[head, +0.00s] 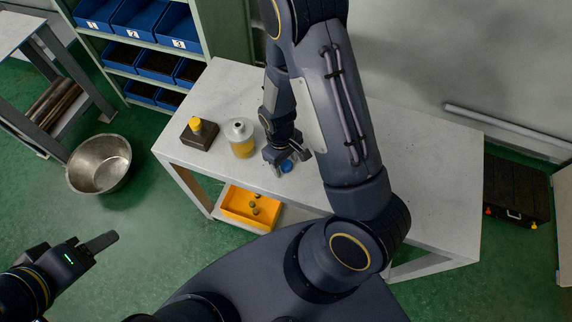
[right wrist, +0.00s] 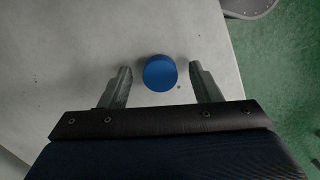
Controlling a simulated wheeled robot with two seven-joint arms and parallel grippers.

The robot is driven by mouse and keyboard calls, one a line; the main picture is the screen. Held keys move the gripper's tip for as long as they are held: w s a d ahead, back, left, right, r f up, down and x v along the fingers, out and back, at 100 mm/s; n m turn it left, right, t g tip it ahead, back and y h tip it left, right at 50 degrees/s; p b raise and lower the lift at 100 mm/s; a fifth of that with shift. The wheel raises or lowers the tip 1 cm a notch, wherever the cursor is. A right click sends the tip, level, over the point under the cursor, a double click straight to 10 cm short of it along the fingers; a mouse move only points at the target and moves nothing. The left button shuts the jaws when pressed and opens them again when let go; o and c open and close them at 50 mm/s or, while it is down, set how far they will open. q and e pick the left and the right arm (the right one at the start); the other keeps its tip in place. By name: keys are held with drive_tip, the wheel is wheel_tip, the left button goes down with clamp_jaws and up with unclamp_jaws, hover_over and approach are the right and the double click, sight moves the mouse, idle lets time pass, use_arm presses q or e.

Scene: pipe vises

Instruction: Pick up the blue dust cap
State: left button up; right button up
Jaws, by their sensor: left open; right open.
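The blue dust cap (head: 287,165) lies on the pale table top (head: 425,165) near its front edge. In the right wrist view the cap (right wrist: 160,73) is a round blue disc between the two fingers. My right gripper (head: 280,170) is open around the cap, one finger on each side, with a gap to each finger. In the right wrist view the right gripper (right wrist: 160,88) shows both fingertips apart. My left gripper (head: 112,240) is at the lower left, over the green floor, away from the table; its fingers look empty.
A bottle with yellow contents (head: 240,138) and a dark block with a yellow knob (head: 198,132) stand left of my right gripper. An orange tray (head: 250,207) with small items sits below the table top. A metal bowl (head: 99,164) is on the floor. Blue bins (head: 140,20) fill a shelf behind.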

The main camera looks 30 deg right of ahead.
drive_tip(key=shift+c, duration=0.5)
drive_tip(key=c, duration=1)
drive_tip(key=shift+o, duration=0.2)
drive_tip(key=shift+r, duration=0.1)
